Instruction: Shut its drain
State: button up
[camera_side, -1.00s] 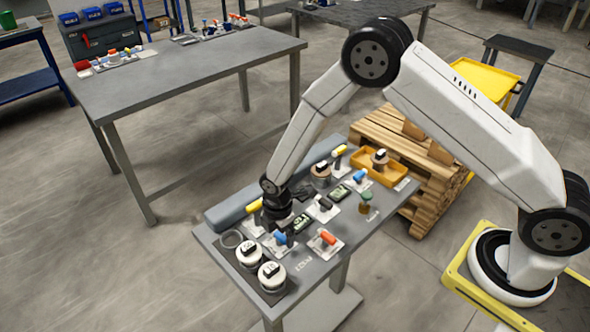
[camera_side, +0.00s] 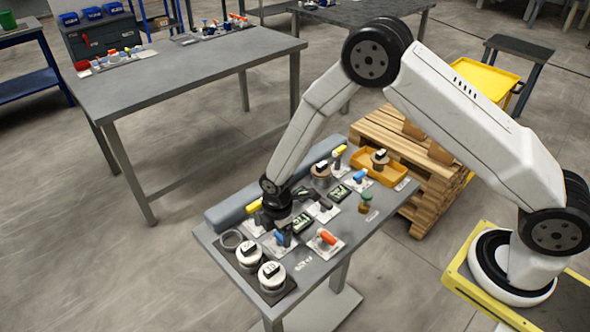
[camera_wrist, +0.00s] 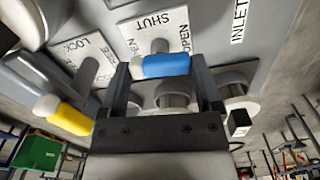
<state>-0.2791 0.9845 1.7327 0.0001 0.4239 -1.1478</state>
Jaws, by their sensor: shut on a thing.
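A lever with a blue grip (camera_wrist: 166,66) stands on a white plate (camera_wrist: 152,25) marked SHUT and OPEN. In the wrist view the blue grip lies between the two dark fingers of my gripper (camera_wrist: 162,70), which is shut on it. In the side view my gripper (camera_side: 283,228) is low over the bench and largely hides the lever's grip. The lever's base is partly hidden by my fingers, and I cannot read a drain label.
A yellow-gripped lever (camera_wrist: 68,116) with a LOCK plate is close on the left. An orange-gripped lever (camera_side: 327,236) stands nearby at the bench front. Two white round pots (camera_side: 271,275) sit at the near end. An INLET label (camera_wrist: 239,20) is at the right.

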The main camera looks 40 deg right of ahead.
jog(key=m, duration=0.8)
jog(key=shift+m, duration=0.4)
jog(key=m, duration=0.3)
jog(key=shift+m, duration=2.3)
jog(key=o, duration=1)
jog(key=shift+o, duration=0.2)
jog(key=shift+r, duration=0.15)
jog(key=shift+r, duration=3.8)
